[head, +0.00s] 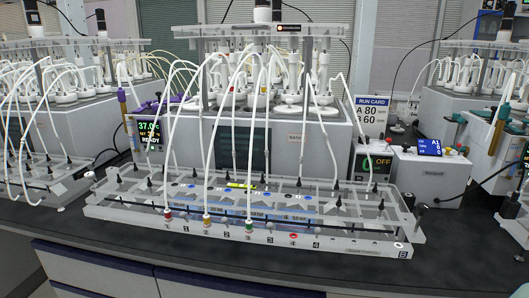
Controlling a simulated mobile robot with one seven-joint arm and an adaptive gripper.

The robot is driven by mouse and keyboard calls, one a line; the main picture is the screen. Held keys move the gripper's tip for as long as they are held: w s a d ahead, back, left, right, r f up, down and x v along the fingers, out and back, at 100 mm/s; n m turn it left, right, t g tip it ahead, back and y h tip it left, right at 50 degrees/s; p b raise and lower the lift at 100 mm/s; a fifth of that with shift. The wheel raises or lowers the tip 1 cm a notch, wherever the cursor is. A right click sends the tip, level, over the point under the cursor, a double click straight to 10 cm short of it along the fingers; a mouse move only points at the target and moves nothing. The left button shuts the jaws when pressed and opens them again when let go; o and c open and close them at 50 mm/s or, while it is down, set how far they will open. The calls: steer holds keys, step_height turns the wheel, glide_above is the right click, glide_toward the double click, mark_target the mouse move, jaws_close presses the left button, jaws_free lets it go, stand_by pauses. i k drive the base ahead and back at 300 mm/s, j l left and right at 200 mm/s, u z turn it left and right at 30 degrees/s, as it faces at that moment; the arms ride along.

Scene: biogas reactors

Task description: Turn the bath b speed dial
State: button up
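Bath B is the white bath unit (290,140) in the middle, with a small plate that seems to read BATH on its front. A small control unit with a dark display (376,163) reading 0 and OFF stands at its right front. A speed dial cannot be made out clearly; the unit's lower part is behind the clear rack. A run card (372,112) behind it reads A 80 and, less clearly, 60 below. My gripper is not in view.
A clear rack (365,238) with tubes and several bottle-top fittings stands in front of the bath, marked B at its right end. A white box with a blue screen (430,148) stands right of the control unit. The dark bench front (200,245) is clear.

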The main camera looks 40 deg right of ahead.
mark_target(359, 141)
steer(key=z, duration=1.75)
